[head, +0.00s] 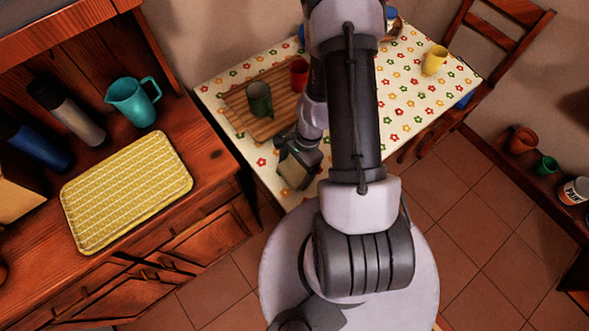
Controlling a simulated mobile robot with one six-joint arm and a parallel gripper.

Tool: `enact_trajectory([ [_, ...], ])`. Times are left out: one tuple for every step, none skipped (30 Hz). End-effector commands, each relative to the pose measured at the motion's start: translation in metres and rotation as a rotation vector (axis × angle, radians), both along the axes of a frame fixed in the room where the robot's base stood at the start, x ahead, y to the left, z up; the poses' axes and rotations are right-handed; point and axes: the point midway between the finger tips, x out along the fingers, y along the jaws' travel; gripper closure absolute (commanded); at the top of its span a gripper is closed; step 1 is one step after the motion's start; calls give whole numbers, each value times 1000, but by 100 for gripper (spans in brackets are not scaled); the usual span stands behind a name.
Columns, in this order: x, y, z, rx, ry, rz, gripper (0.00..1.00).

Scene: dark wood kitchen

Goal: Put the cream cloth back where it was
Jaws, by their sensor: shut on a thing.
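My gripper (298,160) is shut on the cream cloth (293,173), which shows as a small pale patch at the fingers. It is near the front left edge of the flower-patterned table (410,85). Part of the cloth is hidden by the gripper, and I cannot tell whether it touches the table.
A yellow mug (435,60) stands at the far right. On the left cabinet are a yellow tray (125,190), a teal jug (133,101) and bottles. My arm hides the table's middle.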

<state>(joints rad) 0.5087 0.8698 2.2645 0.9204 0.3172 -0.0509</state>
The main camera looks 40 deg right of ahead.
Motion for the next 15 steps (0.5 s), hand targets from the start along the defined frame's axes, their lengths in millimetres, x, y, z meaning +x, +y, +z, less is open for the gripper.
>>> enact_trajectory([
  [0,0,-2,0,0,0,52],
  [0,0,-3,0,0,0,52],
  [0,0,-4,0,0,0,13],
  [0,0,-3,0,0,0,7],
  [0,0,-2,0,0,0,1],
  [0,0,-2,0,0,0,0],
  [0,0,-2,0,0,0,0],
  [0,0,-2,0,0,0,0],
  [0,0,-2,0,0,0,0],
  [0,0,-2,0,0,0,0],
  [0,0,-2,0,0,0,0],
  [0,0,-1,0,0,0,0],
  [0,0,1,0,0,0,0],
  [0,0,5,0,0,0,0],
  [0,-2,13,0,-1,0,0],
])
